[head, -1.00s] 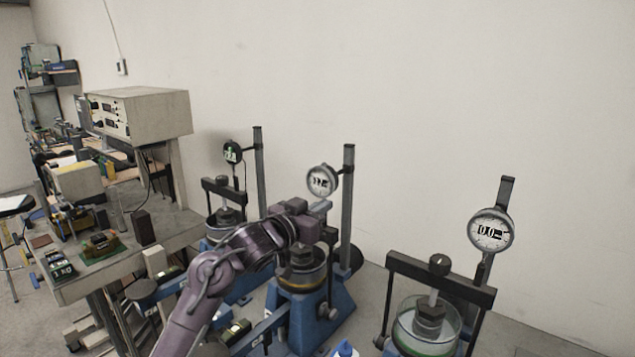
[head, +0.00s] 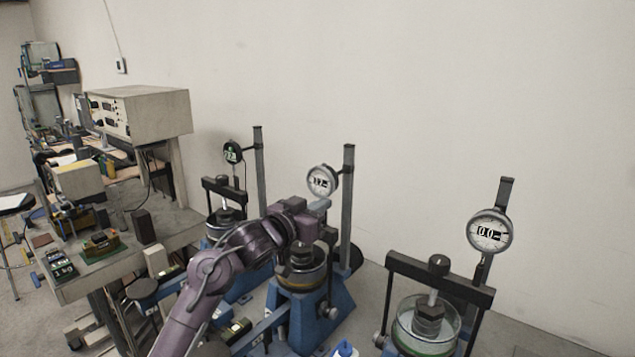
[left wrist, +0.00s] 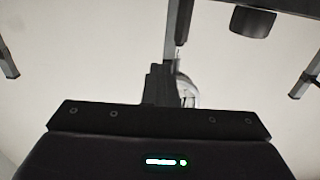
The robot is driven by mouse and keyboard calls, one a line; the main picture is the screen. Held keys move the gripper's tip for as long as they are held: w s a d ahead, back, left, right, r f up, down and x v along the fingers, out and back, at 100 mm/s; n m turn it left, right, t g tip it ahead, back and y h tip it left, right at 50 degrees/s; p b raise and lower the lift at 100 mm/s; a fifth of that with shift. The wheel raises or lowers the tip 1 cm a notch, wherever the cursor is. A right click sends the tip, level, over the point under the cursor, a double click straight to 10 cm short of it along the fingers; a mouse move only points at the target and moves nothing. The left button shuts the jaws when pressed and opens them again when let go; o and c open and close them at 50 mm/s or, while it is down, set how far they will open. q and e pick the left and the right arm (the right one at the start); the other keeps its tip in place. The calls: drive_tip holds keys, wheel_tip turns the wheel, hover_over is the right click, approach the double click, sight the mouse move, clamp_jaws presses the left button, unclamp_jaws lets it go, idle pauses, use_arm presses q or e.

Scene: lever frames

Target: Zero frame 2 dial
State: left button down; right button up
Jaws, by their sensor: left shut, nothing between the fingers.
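Three blue lever frames stand in a row along the wall. The middle frame's round white dial (head: 322,181) hangs on a dark post, and its small digits are hard to read. My left arm reaches in from the left, and the left gripper (head: 319,205) is just below that dial, shut and empty; I cannot tell whether it touches it. In the left wrist view the shut fingers (left wrist: 161,85) are beside the pale dial (left wrist: 187,91), which they partly hide. The right frame's dial (head: 489,232) reads about 0.0. The left frame's dial (head: 232,152) is dark with green digits. My right gripper is not in view.
The right frame's dark crossbar (head: 408,266) spans a glass cell (head: 427,321). A bench at the left carries a beige instrument box (head: 140,112) and small tools. The wall behind the frames is bare.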

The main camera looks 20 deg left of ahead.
use_arm(q)
drive_tip(key=shift+a+r, duration=0.2)
drive_tip(key=shift+a, duration=0.1)
drive_tip(key=shift+w+a+p, duration=0.3)
drive_tip(key=shift+a+p, duration=0.35)
drive_tip(key=shift+p, duration=0.1)
drive_tip(key=shift+w+a+p, duration=0.3)
drive_tip(key=shift+a+p, duration=0.35)
drive_tip(key=shift+p, duration=0.1)
drive_tip(key=shift+w+a+p, duration=0.1)
drive_tip(key=shift+a+p, duration=0.2)
drive_tip(key=p+v, duration=0.2)
drive_tip(key=v, duration=0.4)
drive_tip(key=shift+f, duration=0.4)
drive_tip(key=shift+a+f, duration=0.1)
drive_tip(key=shift+a, duration=0.05)
